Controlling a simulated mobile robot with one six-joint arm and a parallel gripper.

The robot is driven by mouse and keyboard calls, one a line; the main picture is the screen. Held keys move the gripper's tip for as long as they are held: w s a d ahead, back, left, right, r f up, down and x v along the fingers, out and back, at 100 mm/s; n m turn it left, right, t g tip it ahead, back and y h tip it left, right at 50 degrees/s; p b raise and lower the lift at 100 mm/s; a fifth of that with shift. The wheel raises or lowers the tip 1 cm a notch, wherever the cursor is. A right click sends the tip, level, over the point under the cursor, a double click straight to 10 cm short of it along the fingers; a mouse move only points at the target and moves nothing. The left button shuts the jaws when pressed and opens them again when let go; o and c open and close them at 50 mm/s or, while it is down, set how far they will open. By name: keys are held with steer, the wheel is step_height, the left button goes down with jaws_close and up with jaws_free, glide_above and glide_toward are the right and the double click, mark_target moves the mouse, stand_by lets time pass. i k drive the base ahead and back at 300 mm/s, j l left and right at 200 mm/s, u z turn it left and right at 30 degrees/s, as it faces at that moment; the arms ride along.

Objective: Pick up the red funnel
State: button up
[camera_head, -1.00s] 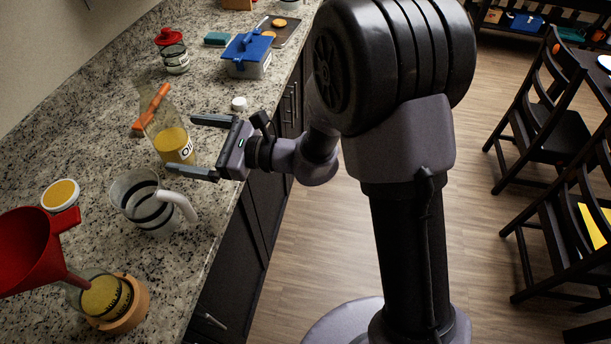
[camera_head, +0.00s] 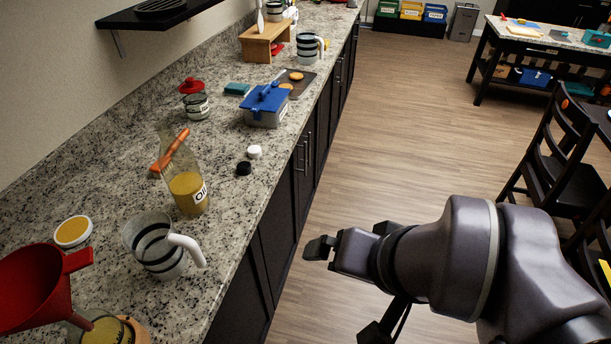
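The red funnel (camera_head: 38,290) is at the lower left of the head view, near the front of the counter. Its wide mouth is cut off by the left edge. It lies tilted, and its spout points down to the right toward a glass jar (camera_head: 103,331) with yellow contents. Whether the spout sits inside the jar is hard to tell. My gripper (camera_head: 319,248) is over the floor, right of the counter edge and well away from the funnel. It is seen edge-on, and its finger opening does not show.
A striped pitcher (camera_head: 150,245) stands right of the funnel. Beyond it are an oil bottle (camera_head: 188,190) with an orange-handled tool, a round yellow-topped container (camera_head: 73,232), small caps (camera_head: 254,151) and a blue-lidded box (camera_head: 266,105). The floor (camera_head: 400,130) beside the counter is open.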

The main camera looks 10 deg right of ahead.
mark_target(36, 284)
steer(key=j+u, duration=0.1)
steer(key=u, duration=0.35)
steer(key=k+j+u, duration=0.1)
steer(key=u, duration=0.35)
steer(key=j+u, duration=0.1)
steer(key=u, duration=0.3)
steer(key=j+u, duration=0.1)
steer(key=u, duration=0.35)
